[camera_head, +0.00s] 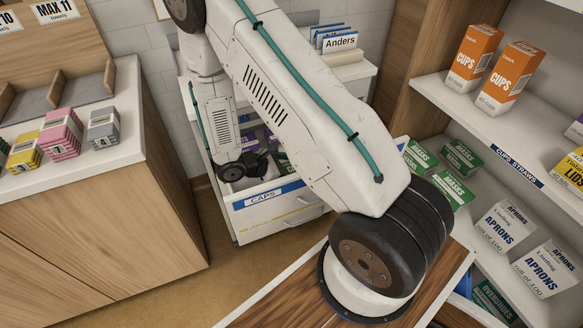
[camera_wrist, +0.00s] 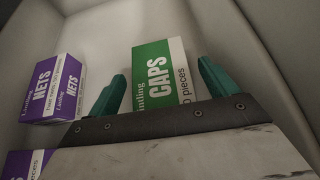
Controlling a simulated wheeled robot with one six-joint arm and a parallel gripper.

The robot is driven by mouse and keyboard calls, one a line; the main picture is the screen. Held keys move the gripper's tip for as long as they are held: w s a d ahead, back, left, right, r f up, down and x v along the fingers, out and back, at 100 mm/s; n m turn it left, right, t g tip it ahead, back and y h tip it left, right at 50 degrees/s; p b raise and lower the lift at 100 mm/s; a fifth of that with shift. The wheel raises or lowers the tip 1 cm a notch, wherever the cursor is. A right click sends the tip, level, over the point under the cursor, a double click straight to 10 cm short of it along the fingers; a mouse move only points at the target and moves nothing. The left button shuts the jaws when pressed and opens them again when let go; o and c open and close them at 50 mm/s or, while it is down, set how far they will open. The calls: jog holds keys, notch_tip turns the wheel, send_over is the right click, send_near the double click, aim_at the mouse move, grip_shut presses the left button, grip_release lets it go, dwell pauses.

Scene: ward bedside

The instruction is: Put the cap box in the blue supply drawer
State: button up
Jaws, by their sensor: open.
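The open white drawer (camera_head: 262,222) has a blue-edged strip with a CAPS label on its front. My gripper (camera_wrist: 162,88) reaches down into this drawer; in the head view my arm hides much of the inside. A green and white CAPS box (camera_wrist: 160,62) rests inside against the pale drawer wall. The teal fingers stand open on either side of its near part, with a narrow gap visible at the left. The near end of the box is hidden behind my gripper's body, and I cannot tell whether the right finger touches it.
A purple NETS box (camera_wrist: 55,90) stands left of the gripper, with another purple box (camera_wrist: 22,165) below. A counter (camera_head: 125,90) with small boxes is at left. Shelves (camera_head: 480,120) with CUPS, MASKS and APRONS boxes are at right. A wooden tabletop (camera_head: 300,300) is in front.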

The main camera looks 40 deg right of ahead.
jog(key=shift+w+a+r, duration=0.1)
jog(key=shift+a+r, duration=0.1)
jog(key=shift+r, duration=0.05)
jog(key=v, duration=1.1)
notch_tip(320, 180, up, 12)
jog(key=s+m+y, duration=0.3)
jog(key=m, duration=0.2)
jog(key=s+a+r+m+t+y, duration=0.2)
jog(key=s+r+m+y, duration=0.2)
jog(key=s+r, duration=0.5)
jog(key=s+a+r+m+t+y, duration=0.1)
jog(key=s+r+m+t+y, duration=0.2)
jog(key=s+r, duration=0.6)
jog(key=shift+s+a+r+m+y, duration=0.4)
jog(key=shift+r+m+y, duration=0.35)
jog(key=shift+m, duration=0.55)
jog(key=shift+f, duration=0.1)
